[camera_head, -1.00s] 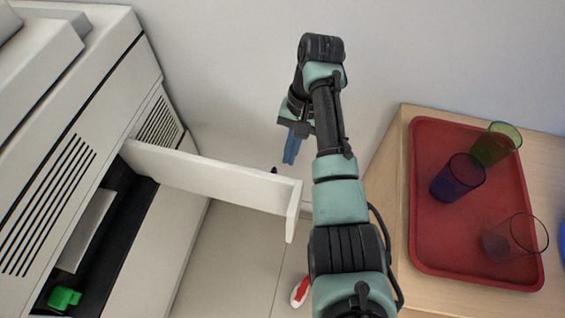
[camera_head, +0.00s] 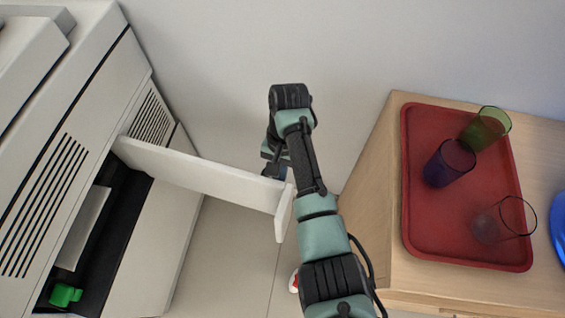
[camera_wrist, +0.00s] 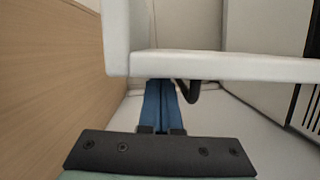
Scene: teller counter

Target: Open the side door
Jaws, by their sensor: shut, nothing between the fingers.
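The side door (camera_head: 200,180) is a white panel that stands swung out from the left machine (camera_head: 95,130), with the inside of the machine exposed. In the wrist view the door (camera_wrist: 220,66) crosses the picture, and a dark curved handle (camera_wrist: 193,95) shows below its edge. My gripper (camera_head: 276,173) is at the far side of the door's free end in the head view, its fingers partly hidden. In the wrist view my blue gripper fingers (camera_wrist: 161,104) are together and empty, beside the handle. I cannot tell whether they touch the door.
A green part (camera_head: 65,294) and a white sheet-like part (camera_head: 80,240) show in the machine's dark opening. At right, a wooden cabinet (camera_head: 365,190) bears a red tray (camera_head: 455,240) with three cups. A narrow floor gap lies between machine and cabinet.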

